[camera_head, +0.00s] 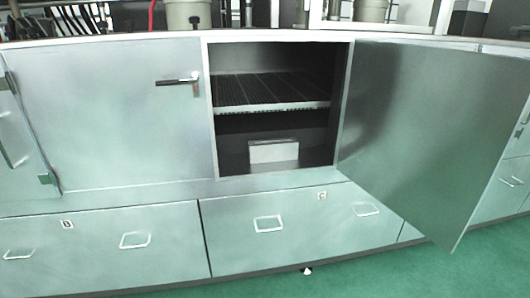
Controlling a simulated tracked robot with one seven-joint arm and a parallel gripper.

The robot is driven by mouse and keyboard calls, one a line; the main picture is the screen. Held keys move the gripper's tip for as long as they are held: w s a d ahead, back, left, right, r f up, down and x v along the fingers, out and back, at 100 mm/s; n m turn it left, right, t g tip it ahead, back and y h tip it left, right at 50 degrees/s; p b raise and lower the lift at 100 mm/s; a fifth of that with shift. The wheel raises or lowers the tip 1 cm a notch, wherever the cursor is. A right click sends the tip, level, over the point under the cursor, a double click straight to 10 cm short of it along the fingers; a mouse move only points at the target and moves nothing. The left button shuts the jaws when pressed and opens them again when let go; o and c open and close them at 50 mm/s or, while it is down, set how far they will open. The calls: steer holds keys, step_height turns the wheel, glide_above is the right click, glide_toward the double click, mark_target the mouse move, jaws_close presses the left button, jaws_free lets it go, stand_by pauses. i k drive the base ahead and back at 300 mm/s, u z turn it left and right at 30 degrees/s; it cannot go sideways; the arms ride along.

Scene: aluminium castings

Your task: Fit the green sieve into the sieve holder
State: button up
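No green sieve and no sieve holder can be made out in the head view. My gripper is not in view. An open cupboard (222,160) stands in the middle, with a dark inside. A ribbed or slatted shelf (272,92) crosses it at mid height. A pale box-like block (274,151) rests on the cupboard floor below the shelf. The deeper parts of the cupboard are too dark to read.
The cupboard's metal door (430,130) stands open to the right. A closed door (105,115) with a black-tipped handle (178,81) is on the left. Shut drawers (300,228) run below. Grey-white vessels (187,14) stand on the worktop. The green floor (480,265) is clear at lower right.

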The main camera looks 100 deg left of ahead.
mark_target(263, 151)
steer(key=u, duration=1.1)
steer(key=i, duration=0.3)
steer(key=u, duration=2.15)
steer(key=k, duration=0.55)
steer(key=u, duration=0.3)
steer(key=i, duration=0.55)
steer(key=z, duration=0.2)
steer(key=k, duration=0.25)
